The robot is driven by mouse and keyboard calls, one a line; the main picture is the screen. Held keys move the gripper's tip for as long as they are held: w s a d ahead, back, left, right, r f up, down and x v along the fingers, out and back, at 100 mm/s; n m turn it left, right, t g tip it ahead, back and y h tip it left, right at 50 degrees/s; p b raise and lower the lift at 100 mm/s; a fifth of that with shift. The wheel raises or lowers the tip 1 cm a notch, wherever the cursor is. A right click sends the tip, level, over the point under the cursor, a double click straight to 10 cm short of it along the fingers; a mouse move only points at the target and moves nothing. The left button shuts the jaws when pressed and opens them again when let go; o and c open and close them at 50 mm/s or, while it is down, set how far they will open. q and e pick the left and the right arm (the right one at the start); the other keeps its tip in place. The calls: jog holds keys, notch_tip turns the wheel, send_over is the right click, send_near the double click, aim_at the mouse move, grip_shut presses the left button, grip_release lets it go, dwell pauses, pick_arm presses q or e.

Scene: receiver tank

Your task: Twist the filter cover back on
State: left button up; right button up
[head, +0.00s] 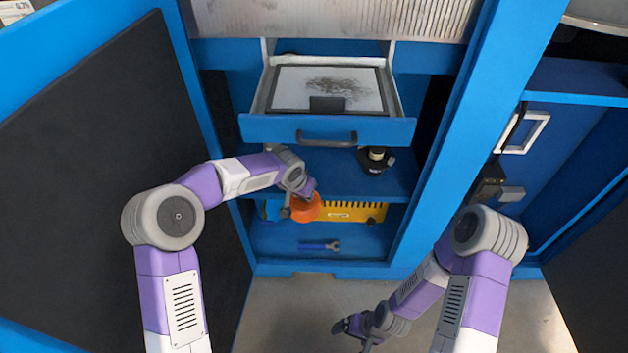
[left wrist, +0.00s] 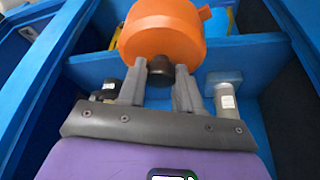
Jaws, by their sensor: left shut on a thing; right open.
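The orange round cover (head: 305,207) shows at the front of the cabinet, before the lower shelf. My left gripper (head: 298,196) reaches it from the left. In the left wrist view the cover (left wrist: 163,32) fills the top middle, with a dark knob (left wrist: 160,75) facing me. The fingers of the left gripper (left wrist: 161,88) are shut on this knob, one on each side. The cover's far side is hidden. A black fitting with a round top (head: 376,157) stands on the middle shelf, right of the cover. My right gripper (head: 345,328) is open, low over the floor, away from the cabinet.
An open drawer (head: 285,129) with a dirty framed panel (head: 328,88) juts out above the middle shelf. A yellow slotted unit (head: 350,211) and a blue tool (head: 320,246) lie low in the cabinet. A dark-faced door (head: 100,130) stands open at left.

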pick_arm(q)
jog(key=s+a+n+y, duration=0.1)
jog(key=s+a+n, duration=0.1)
jog(key=s+a, duration=0.4)
jog(key=s+a+n, duration=0.2)
jog(key=s+a, duration=0.4)
jog(key=s, duration=0.6)
jog(key=shift+s+f+n+y, duration=0.3)
jog(key=shift+y, duration=0.1)
